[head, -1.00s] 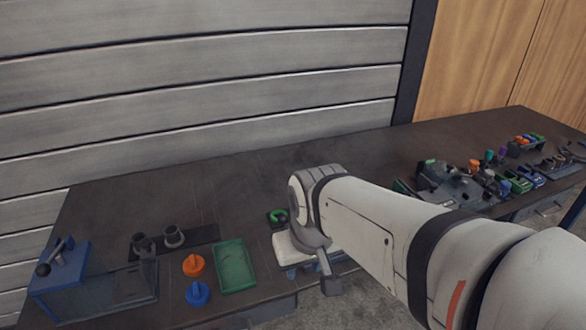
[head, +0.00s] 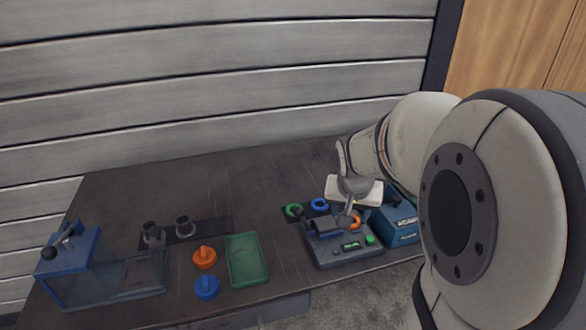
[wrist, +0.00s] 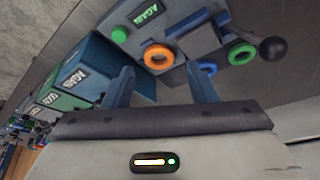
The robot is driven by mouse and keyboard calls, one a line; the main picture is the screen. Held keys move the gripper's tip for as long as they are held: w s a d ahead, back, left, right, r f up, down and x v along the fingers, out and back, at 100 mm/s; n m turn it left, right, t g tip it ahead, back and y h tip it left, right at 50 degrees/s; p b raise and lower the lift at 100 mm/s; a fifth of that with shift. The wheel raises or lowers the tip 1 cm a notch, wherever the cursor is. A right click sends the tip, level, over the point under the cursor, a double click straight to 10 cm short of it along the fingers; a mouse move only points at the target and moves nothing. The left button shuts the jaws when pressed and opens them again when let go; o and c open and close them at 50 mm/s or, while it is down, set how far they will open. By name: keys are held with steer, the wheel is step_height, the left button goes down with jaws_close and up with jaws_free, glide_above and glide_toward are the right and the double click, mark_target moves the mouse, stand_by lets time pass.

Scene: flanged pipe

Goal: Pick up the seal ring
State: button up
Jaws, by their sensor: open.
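Three rings are in view, and I cannot tell which the task means by the seal ring. The orange ring (head: 355,222) is on or against the grey device (head: 343,252); in the wrist view the orange ring (wrist: 158,57) shows beyond the gap between my fingers. The green ring (head: 294,210) and blue ring (head: 320,204) lie on a dark mat behind the device. In the wrist view the green ring (wrist: 241,53) is to the right, and the blue ring (wrist: 210,69) is partly hidden by a finger. My gripper (wrist: 162,84) is open and empty, above the device.
The device has a green button (head: 370,240) and a lever with a black knob (wrist: 273,49). A blue box (head: 400,230) stands right of it. A green tray (head: 247,260), orange and blue knobbed parts, pipe pieces and a blue fixture (head: 72,258) are left. The bench's back is clear.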

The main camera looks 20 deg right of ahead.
steer(key=shift+m, duration=0.3)
steer(key=w+f, duration=0.1)
steer(key=d+f, duration=0.1)
steer(key=w+d+f, duration=0.1)
steer(key=shift+w+f, duration=0.3)
steer(key=shift+f, duration=0.1)
steer(key=x, duration=0.4)
steer(key=shift+w+d, duration=0.15)
steer(key=shift+w, duration=0.2)
steer(key=shift+c, duration=0.5)
steer(key=c, duration=0.5)
